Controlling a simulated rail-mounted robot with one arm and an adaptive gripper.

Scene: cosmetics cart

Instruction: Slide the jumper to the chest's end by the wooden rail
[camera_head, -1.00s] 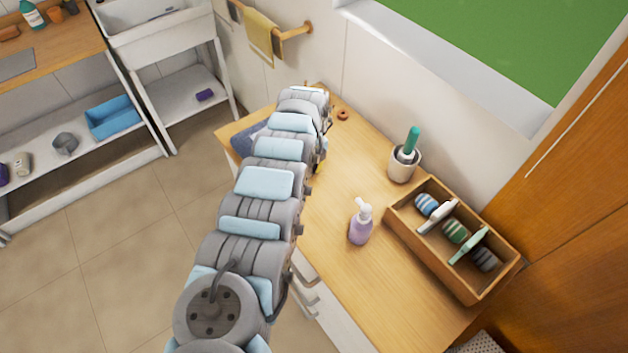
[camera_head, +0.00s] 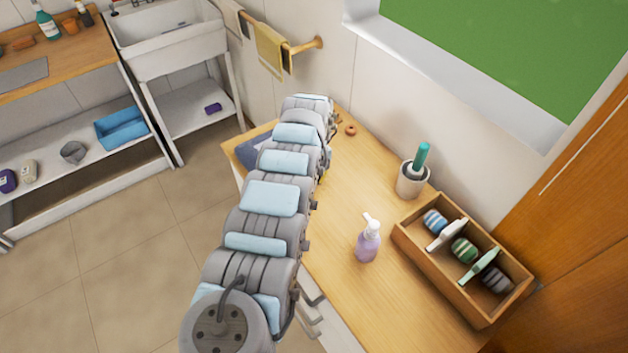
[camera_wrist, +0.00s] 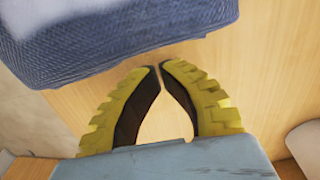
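The jumper is a folded blue knitted bundle (camera_head: 253,150) at the far left end of the wooden-topped chest (camera_head: 345,215), by the wall with the wooden rail (camera_head: 300,47). My arm hides part of it in the head view. In the wrist view the jumper (camera_wrist: 110,35) fills the upper left, just beyond my gripper (camera_wrist: 160,67). My gripper's yellow fingers are drawn together, tips almost meeting, with nothing seen between them. The tips are close to the jumper's near edge; I cannot tell whether they touch it. My gripper is hidden in the head view.
A lilac pump bottle (camera_head: 368,243), a cup with a green-handled brush (camera_head: 412,180) and a wooden box (camera_head: 460,290) of small items stand on the chest's right part. A small brown ring (camera_head: 351,130) lies near the wall. The middle top is clear.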

